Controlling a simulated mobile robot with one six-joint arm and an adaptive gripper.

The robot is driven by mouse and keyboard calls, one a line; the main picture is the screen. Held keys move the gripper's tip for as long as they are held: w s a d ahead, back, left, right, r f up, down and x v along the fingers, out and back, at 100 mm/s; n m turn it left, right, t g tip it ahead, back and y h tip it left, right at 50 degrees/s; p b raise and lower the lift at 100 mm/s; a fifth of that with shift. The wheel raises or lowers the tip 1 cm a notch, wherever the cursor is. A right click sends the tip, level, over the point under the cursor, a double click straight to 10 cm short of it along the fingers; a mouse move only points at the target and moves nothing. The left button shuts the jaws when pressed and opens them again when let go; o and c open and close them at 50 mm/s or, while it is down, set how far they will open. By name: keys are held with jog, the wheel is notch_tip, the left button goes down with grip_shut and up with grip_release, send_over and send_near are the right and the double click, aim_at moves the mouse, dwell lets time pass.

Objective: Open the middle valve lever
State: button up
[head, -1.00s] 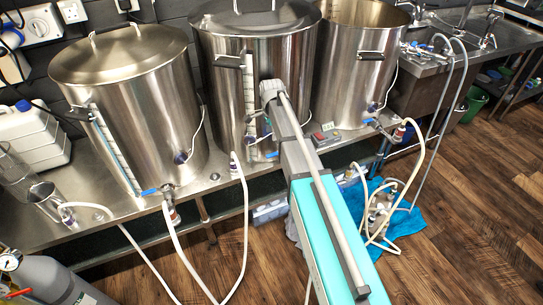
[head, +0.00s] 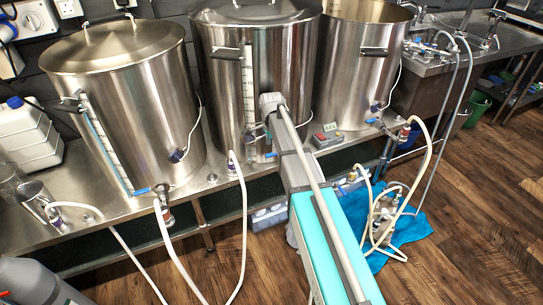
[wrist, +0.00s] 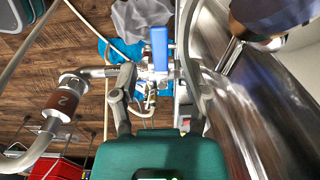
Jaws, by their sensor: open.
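The middle kettle (head: 222,85) is a tall steel pot behind my arm in the head view. A small blue lever (head: 271,155) shows low at its front, beside my arm. In the wrist view a blue valve lever (wrist: 159,48) on a metal valve points up the picture. My gripper (wrist: 157,70) is open, with one finger on either side of the valve and lever. I cannot tell whether either finger touches it. In the head view my arm hides the gripper's fingers and most of the middle valve.
The left kettle (head: 125,110) has a blue lever (head: 142,191), and the right kettle (head: 352,75) has another. A hose with a brown coupling (wrist: 62,104) lies left of the gripper in the wrist view. A pump on a blue cloth (head: 412,226) stands on the wooden floor.

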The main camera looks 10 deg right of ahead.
aim_at(272, 154)
jog(key=shift+f+b, duration=1.4)
jog(key=shift+f, duration=0.25)
grip_shut()
